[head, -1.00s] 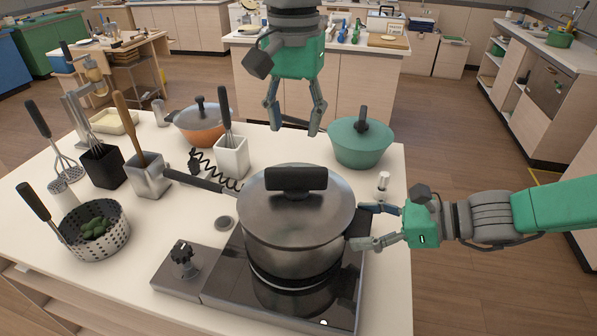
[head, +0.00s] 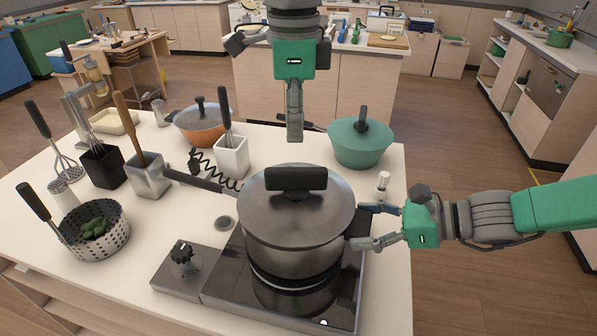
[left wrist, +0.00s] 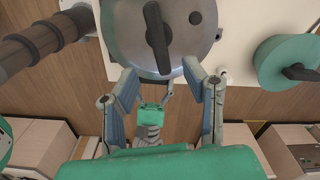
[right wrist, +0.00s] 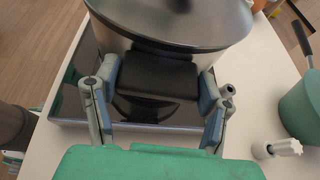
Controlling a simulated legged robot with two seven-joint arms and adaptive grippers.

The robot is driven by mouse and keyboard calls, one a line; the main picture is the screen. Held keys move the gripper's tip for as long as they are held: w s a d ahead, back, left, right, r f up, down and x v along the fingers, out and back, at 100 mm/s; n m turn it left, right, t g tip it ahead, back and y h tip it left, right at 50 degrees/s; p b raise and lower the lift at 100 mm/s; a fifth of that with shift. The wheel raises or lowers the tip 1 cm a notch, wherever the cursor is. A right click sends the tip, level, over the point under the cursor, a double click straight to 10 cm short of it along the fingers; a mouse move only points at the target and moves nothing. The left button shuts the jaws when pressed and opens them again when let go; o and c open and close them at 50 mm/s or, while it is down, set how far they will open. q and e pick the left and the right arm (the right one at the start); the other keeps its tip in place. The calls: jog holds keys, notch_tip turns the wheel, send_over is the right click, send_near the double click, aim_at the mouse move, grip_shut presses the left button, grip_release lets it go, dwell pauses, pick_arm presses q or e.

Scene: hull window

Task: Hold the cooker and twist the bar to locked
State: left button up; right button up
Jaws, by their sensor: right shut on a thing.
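The cooker (head: 292,222) is a steel pot with a lid and stands on the dark hob. The black bar (head: 297,179) lies across the top of its lid, left to right in the head view; the left wrist view also shows the bar (left wrist: 157,36). My right gripper (head: 364,226) is shut on the cooker's black side handle (right wrist: 158,76), at the pot's right side. My left gripper (head: 295,136) hangs above and behind the lid, pointing down, apart from the bar. Its fingers are spread and empty in the left wrist view (left wrist: 160,70).
The hob (head: 225,287) has a black knob (head: 183,260). A green pot (head: 360,145) stands behind right, an orange pan (head: 201,125) behind left. A white utensil holder (head: 231,157), a grey one (head: 148,176) and a perforated basket (head: 94,229) fill the left.

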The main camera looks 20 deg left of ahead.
aim_at(295, 168)
pick_arm(q)
notch_tip(295, 168, down, 11)
jog(key=shift+r, duration=0.2)
dwell(0.3)
